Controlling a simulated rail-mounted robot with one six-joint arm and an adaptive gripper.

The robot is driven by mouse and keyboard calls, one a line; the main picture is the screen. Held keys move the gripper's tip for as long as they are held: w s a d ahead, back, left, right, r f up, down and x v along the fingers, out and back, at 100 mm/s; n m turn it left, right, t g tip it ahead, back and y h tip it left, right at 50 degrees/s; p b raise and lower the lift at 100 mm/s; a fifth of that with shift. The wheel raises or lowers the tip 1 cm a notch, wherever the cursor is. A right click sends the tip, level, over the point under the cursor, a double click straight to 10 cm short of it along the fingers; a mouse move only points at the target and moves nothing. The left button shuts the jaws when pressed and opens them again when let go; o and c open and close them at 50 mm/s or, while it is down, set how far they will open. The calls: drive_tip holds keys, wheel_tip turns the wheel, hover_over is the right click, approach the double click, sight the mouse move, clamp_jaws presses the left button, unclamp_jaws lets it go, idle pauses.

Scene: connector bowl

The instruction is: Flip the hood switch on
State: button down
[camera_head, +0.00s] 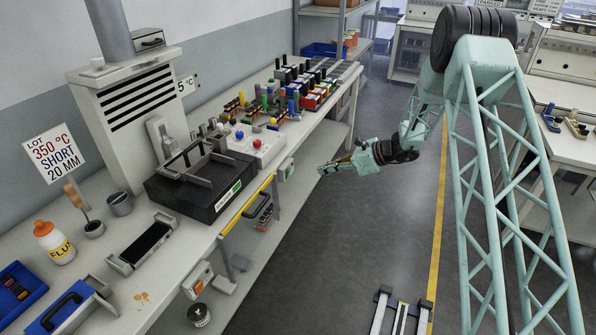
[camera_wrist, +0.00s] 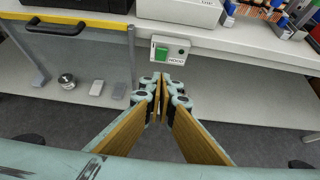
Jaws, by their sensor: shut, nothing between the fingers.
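The hood switch is a small pale box (camera_wrist: 184,54) on the bench's front edge, with a green button (camera_wrist: 161,54) on its left and a label that reads HOOD. It also shows in the head view as a small box with green on it (camera_head: 286,170). My gripper (camera_head: 322,169) is over the aisle, just right of the switch and apart from it in the head view. In the wrist view my gripper (camera_wrist: 163,80) is shut and empty, its fingertips just below the switch box. Whether the switch is on cannot be told.
The slatted hood (camera_head: 130,105) stands on the bench at the left. Several connectors crowd the bench behind. The aisle floor (camera_head: 335,240) is free.

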drive_tip(key=shift+f, duration=0.1)
idle(0.4)
drive_tip(key=b, duration=0.2)
approach(288, 174)
drive_tip(key=w+x, duration=0.1)
drive_tip(key=x, duration=0.5)
drive_tip(key=shift+d, duration=0.2)
drive_tip(key=shift+d+p, duration=0.1)
drive_tip(key=shift+p, duration=0.25)
idle(0.4)
